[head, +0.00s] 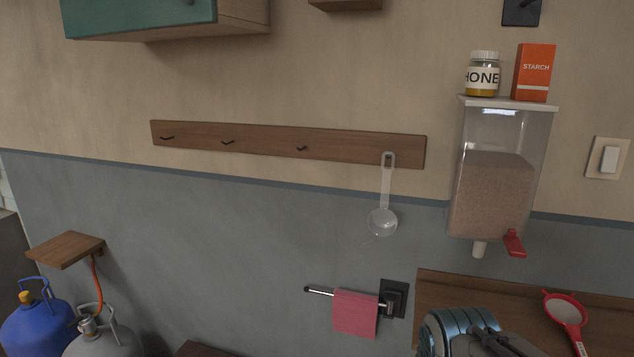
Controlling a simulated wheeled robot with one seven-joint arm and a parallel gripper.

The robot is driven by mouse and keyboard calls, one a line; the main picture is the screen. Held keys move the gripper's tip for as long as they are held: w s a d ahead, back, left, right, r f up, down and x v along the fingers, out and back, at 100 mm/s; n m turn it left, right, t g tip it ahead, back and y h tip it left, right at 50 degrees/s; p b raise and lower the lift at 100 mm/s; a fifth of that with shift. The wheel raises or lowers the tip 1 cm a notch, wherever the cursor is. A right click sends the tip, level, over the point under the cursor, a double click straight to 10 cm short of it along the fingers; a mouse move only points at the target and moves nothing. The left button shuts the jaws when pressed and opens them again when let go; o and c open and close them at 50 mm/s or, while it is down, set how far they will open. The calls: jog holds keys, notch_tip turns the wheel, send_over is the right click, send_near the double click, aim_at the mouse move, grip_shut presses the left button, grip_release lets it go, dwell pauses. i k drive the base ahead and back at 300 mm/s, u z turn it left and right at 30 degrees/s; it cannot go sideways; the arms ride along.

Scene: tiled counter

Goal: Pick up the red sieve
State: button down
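The red sieve (566,310) is at the lower right in the head view. It has a round red rim, a pale mesh and a red handle running down to the frame's bottom edge. It is against a brown wooden surface; whether it lies or hangs there I cannot tell. My gripper (495,341) shows only in part at the bottom edge, as dark pieces beside the teal, ribbed end of my arm. It is to the left of the sieve, apart from it in the picture. Its fingertips are not clearly visible.
A clear dispenser (492,190) with a red lever hangs above the wooden surface (450,288), topped by a honey jar (482,76) and a starch box (534,72). A pink towel (355,313) hangs left of my arm. A clear ladle (383,221) hangs from the hook rail (260,142).

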aim_at(565, 311)
jog(key=k, duration=0.5)
jog(key=z, duration=0.9)
jog(key=i, duration=0.4)
jog(key=z, duration=0.75)
jog(key=k, duration=0.65)
jog(key=z, duration=0.6)
jog(key=i, duration=1.15)
jog(key=u, duration=0.6)
